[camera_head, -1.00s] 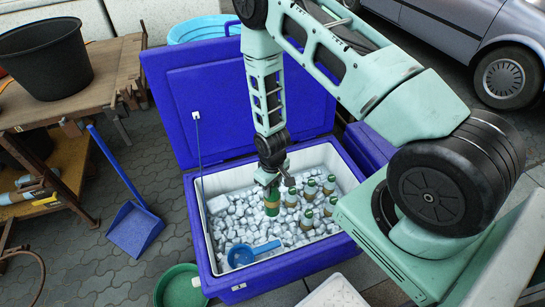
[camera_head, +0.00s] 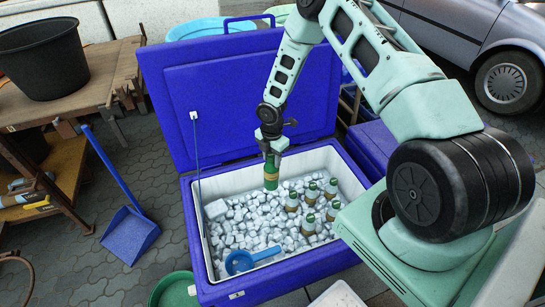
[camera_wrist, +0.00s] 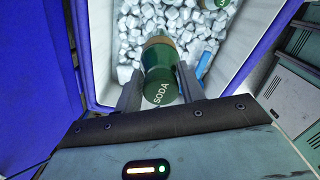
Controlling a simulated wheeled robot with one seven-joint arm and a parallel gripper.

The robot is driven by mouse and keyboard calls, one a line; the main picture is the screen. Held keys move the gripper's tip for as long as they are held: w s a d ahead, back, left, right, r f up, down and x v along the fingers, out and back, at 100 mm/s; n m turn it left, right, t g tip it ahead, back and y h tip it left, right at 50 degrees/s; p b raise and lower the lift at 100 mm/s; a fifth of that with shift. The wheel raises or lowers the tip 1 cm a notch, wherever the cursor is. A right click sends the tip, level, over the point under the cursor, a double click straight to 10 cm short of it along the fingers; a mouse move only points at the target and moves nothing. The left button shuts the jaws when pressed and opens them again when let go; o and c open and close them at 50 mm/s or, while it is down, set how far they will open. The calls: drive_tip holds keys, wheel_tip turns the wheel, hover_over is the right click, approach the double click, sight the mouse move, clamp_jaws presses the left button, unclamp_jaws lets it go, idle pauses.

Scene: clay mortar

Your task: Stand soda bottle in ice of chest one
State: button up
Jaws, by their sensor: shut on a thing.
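My gripper (camera_head: 270,148) is shut on a green soda bottle (camera_head: 271,175) with a tan band, over the far part of the open blue chest (camera_head: 300,266). The bottle hangs roughly upright; its lower end is close to the ice, and I cannot tell whether it touches. In the wrist view the bottle (camera_wrist: 161,72) sits between both fingers, with "SODA" lettering facing me. White ice cubes (camera_head: 232,222) fill the chest. Several similar bottles (camera_head: 308,224) stand in the ice at the right.
A blue scoop (camera_head: 240,262) lies on the ice at the front. The raised lid (camera_head: 230,100) stands behind the chest. A second blue chest (camera_head: 372,150) is at the right. The left of the ice has no bottles. A blue dustpan (camera_head: 130,236) stands on the paving.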

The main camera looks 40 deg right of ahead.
drive_tip(key=shift+w+d+n, duration=0.15)
drive_tip(key=shift+d+n, duration=0.15)
drive_tip(key=shift+f+b, duration=0.35)
drive_tip(key=shift+b, duration=0.1)
wheel_tip(320, 180, down, 25)
drive_tip(key=b, duration=1.8)
drive_tip(key=shift+b, duration=0.35)
drive_tip(key=shift+d+r, duration=0.1)
drive_tip(key=shift+d, duration=0.05)
drive_tip(key=shift+f, duration=0.55)
drive_tip(key=o, duration=1.5)
drive_tip(key=shift+o, duration=0.2)
